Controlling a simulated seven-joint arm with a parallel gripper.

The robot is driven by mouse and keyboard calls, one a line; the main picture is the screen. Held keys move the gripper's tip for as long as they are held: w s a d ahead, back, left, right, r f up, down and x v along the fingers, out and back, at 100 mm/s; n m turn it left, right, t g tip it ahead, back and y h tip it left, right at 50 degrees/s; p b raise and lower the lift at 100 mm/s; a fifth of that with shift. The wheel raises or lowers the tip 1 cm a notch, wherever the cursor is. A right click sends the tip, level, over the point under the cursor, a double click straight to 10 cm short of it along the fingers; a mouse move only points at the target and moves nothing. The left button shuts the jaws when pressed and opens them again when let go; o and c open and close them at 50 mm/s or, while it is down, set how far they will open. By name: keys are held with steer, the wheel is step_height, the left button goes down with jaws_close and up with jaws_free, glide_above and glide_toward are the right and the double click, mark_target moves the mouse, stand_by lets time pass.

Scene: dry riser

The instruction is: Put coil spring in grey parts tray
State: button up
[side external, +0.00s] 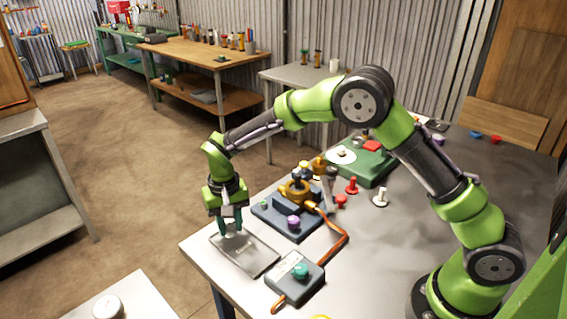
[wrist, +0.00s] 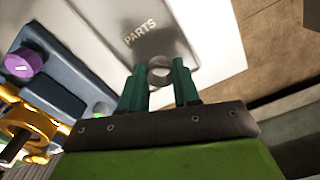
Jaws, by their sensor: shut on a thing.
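The grey parts tray (side external: 258,258) lies at the near left corner of the table. The wrist view shows it too, with the word PARTS on its floor (wrist: 150,22). My gripper (side external: 231,228) points down over the far left part of the tray. In the wrist view its green fingers (wrist: 160,82) are shut on a small, round, greyish piece, which I take to be the coil spring (wrist: 160,70). The piece is over the tray. I cannot tell whether it touches the tray floor. In the side view the spring is mostly hidden between the fingers.
A blue-grey fixture (side external: 290,212) with a brass part and a purple knob stands right of the tray. A control box (side external: 296,279) with a teal button and an orange cable sits nearer. Red and white pegs (side external: 352,186) stand farther right. The table edge is close to the tray.

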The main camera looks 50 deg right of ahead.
steer(key=shift+f, duration=0.55)
steer(key=shift+f, duration=0.15)
steer(key=o, duration=1)
